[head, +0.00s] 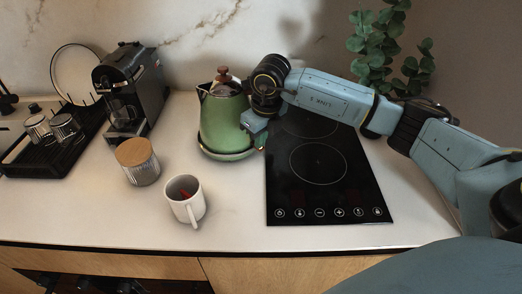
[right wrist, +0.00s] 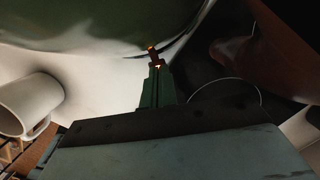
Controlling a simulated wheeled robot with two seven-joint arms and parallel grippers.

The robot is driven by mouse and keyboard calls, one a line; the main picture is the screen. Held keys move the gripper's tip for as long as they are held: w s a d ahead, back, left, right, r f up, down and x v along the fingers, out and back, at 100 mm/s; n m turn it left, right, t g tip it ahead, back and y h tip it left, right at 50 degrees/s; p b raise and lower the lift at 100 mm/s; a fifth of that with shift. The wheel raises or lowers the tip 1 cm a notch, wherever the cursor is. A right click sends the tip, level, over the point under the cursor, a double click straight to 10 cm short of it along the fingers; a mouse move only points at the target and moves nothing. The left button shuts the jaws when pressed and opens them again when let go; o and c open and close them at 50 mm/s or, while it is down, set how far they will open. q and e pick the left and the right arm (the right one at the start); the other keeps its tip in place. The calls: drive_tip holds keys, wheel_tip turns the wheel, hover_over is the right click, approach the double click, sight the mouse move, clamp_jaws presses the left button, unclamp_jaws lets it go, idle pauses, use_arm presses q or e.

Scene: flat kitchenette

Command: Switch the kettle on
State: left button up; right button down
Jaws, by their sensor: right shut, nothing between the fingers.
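The green kettle (head: 226,130) with a brown lid knob stands upright on its base at the back of the counter, left of the hob. My right gripper (head: 254,124) is at the kettle's right side, low on the body. In the right wrist view the shut, empty fingers (right wrist: 157,72) point at the underside of the kettle (right wrist: 85,22). A small orange-brown piece (right wrist: 152,50) with bright spots shows at the fingertips; it looks like the kettle's switch. The fingers look to touch it, but I cannot tell its position. My left gripper is out of view.
The black hob (head: 318,170) lies right of the kettle. A white mug (head: 185,200) and a wooden-lidded jar (head: 138,162) stand in front left. A coffee machine (head: 130,90) and a black drying rack (head: 60,145) are further left. A plant (head: 385,45) hangs behind my right arm.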

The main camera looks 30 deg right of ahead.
drive_tip(key=s+f+g, duration=0.1)
drive_tip(key=s+f, duration=0.1)
drive_tip(key=f, duration=0.1)
drive_tip(key=shift+s+p, duration=0.1)
drive_tip(key=shift+p, duration=0.2)
drive_tip(key=shift+s+d+r+p, duration=0.25)
drive_tip(key=shift+s+r+p, duration=0.1)
drive_tip(key=shift+s+p, duration=0.3)
drive_tip(key=shift+s+d, duration=0.2)
drive_tip(key=shift+w, duration=0.1)
drive_tip(key=shift+a+r, duration=0.1)
drive_tip(key=shift+r, duration=0.05)
drive_tip(key=shift+r, duration=0.1)
